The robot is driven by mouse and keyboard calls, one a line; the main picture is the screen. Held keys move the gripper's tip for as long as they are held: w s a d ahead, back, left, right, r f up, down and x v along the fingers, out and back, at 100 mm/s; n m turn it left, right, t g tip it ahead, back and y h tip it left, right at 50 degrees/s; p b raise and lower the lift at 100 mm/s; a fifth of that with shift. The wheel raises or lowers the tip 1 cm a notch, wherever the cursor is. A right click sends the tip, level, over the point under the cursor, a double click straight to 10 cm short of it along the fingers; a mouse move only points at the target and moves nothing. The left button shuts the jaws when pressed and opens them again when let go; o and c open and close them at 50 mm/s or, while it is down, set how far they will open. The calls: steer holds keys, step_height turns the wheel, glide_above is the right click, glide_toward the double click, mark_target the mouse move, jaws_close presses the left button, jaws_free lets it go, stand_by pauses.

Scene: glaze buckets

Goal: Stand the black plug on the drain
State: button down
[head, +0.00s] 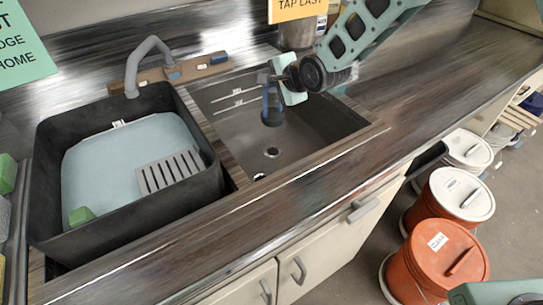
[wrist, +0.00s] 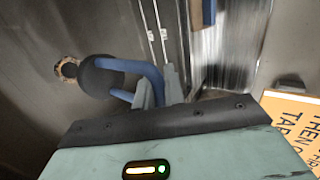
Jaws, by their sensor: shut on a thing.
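The black plug (head: 272,118) hangs below my gripper (head: 268,80) over the right-hand sink basin in the head view. My gripper is shut on the plug's blue loop handle (wrist: 148,72); in the wrist view the fingers (wrist: 158,92) close on that handle and the round black plug (wrist: 100,76) shows to their left. The drain (head: 272,152) is a small round opening in the basin floor, below the plug in the head view. In the wrist view the drain (wrist: 66,70) is partly covered by the plug. The plug appears apart from the basin floor.
Basin walls (head: 335,118) surround the plug. A black tub (head: 60,130) with a grey slotted grate (head: 170,170) and a green block (head: 82,215) stands left. The grey tap (head: 140,62) is behind it. Orange (head: 430,260) and white-lidded (head: 463,193) buckets stand on the floor right.

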step_height(320, 180, down, 3)
steer(key=shift+r+b, duration=0.2)
steer(key=shift+b, duration=0.6)
step_height(320, 180, down, 10)
steer(key=p, duration=0.1)
steer(key=c, duration=1.5)
jaws_free()
steer(key=shift+r, duration=0.1)
steer(key=b+v, duration=0.1)
steer(key=v, duration=1.1)
